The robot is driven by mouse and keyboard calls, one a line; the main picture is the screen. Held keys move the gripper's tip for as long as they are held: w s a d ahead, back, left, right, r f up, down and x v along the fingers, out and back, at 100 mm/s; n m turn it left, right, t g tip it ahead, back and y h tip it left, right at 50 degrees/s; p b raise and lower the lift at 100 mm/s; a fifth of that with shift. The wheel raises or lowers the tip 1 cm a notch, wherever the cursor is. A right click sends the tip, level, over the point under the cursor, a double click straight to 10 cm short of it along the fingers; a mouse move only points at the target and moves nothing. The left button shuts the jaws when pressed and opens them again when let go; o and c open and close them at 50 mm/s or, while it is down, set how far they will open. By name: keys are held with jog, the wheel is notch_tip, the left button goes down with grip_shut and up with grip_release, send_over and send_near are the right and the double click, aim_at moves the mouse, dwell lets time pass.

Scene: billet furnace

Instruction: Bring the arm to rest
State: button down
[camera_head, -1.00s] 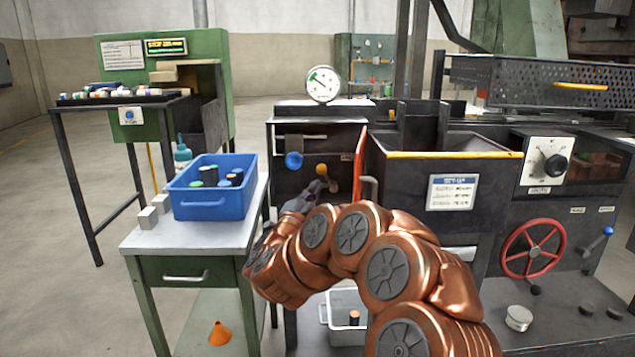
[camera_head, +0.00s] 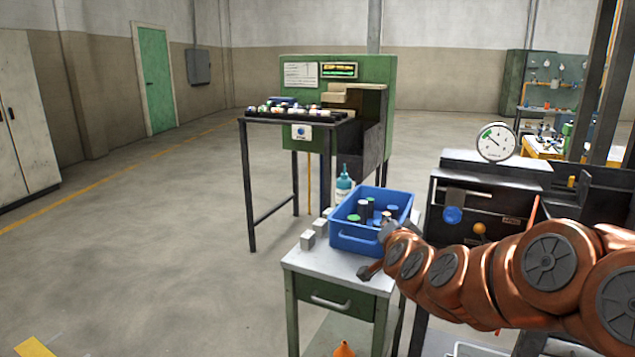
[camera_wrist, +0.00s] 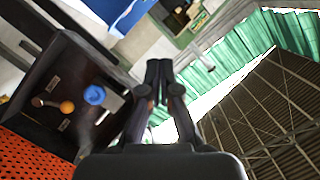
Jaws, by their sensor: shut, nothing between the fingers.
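My copper-coloured arm reaches in from the right edge of the head view. My gripper (camera_head: 380,254) is partly seen there, in front of the right side of the blue bin (camera_head: 355,240) on the small green table. In the wrist view my gripper (camera_wrist: 160,68) has its dark fingers together with nothing between them. That view is tilted, showing roof panels on the right and the dark machine front on the left. The blue knob (camera_wrist: 94,95) and orange knob (camera_wrist: 67,107) of the machine show beside the fingers, apart from them.
The green-legged table (camera_head: 310,264) carries small metal blocks (camera_head: 307,239) and a teal bottle (camera_head: 344,184). A green machine (camera_head: 375,75) with a rack (camera_head: 262,119) stands behind. A dial gauge (camera_head: 495,142) tops the dark machine at right. Open floor lies on the left.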

jog(key=s+a+n+g+y+p, duration=0.2)
jog(key=s+a+n+g+p, duration=0.15)
jog(key=s, duration=0.45)
jog(key=s+a+n+g+y+p, duration=0.2)
jog(key=s+a+n+g+p, duration=0.15)
jog(key=s, duration=0.45)
jog(key=s+d+r+g+h+p, duration=0.1)
jog(key=s+d+g+p, duration=0.2)
jog(key=s, duration=0.7)
jog(key=s+d+r+n+g+h+p, duration=0.1)
jog(key=s+d+g+p, duration=0.2)
jog(key=s, duration=0.8)
jog(key=s+d+r+g+h+p, duration=0.1)
jog(key=s+d+g+p, duration=0.2)
jog(key=s, duration=0.7)
jog(key=shift+s+n+g+h+p, duration=0.3)
jog(key=shift+n+g+h+p, duration=0.1)
jog(key=shift+g+p, duration=0.5)
jog(key=shift+a, duration=0.1)
